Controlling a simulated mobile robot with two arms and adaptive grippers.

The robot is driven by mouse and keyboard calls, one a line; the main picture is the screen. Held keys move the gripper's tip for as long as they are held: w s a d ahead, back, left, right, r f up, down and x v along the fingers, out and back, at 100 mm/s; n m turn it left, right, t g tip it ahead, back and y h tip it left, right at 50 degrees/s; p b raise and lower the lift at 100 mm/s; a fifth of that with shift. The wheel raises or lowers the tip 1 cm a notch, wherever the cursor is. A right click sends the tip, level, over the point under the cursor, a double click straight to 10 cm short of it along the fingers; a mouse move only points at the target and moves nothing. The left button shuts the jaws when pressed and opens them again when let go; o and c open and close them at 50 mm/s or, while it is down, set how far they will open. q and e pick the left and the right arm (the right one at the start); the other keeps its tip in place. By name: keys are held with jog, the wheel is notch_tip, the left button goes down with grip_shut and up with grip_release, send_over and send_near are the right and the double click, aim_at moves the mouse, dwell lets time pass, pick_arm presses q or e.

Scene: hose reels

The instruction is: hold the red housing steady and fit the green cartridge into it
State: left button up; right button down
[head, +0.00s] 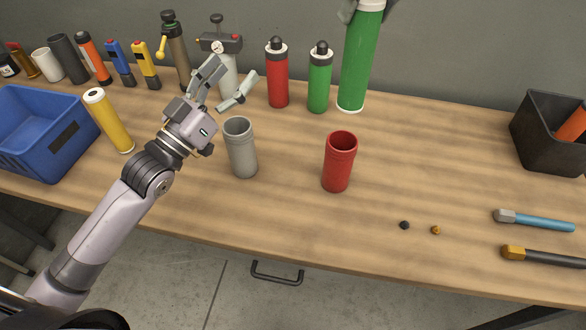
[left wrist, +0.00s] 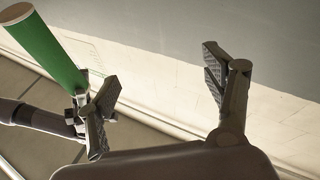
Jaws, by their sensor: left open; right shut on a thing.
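The red housing (head: 337,172) stands upright, open end up, on the table's middle. The green cartridge (head: 360,58) is a long tube with a white lower rim. My right gripper (head: 367,6), cut off at the top of the head view, is shut on its upper part and holds it nearly upright, high up. The cartridge (left wrist: 45,47) and right gripper (left wrist: 90,105) also show in the left wrist view. My left gripper (head: 229,83) is open and empty, left of the housing and above the table; its spread fingers (left wrist: 160,82) show in the left wrist view.
A grey cup (head: 241,155) stands below my left gripper. Red (head: 277,78) and green (head: 319,82) bottles stand behind the housing. A blue bin (head: 45,140) and yellow tube (head: 112,125) are left; a dark bin (head: 540,145) and tools (head: 540,222) right. Table right of the housing is mostly clear.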

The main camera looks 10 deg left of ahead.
pick_arm(q)
jog(key=s+d+f+m+g+h, duration=0.2)
jog(key=s+d+f+m+g, duration=0.15)
jog(key=d+f, duration=0.35)
jog(key=m+g, duration=0.2)
jog(key=g, duration=0.2)
send_near(331, 152)
jog(key=w+f, duration=0.1)
jog(key=shift+t+h, duration=0.25)
jog(key=shift+h, duration=0.15)
jog(key=x, duration=1.2)
jog(key=shift+w+d+f, duration=0.1)
jog(key=shift+d+f, duration=0.1)
jog(key=shift+c, duration=0.2)
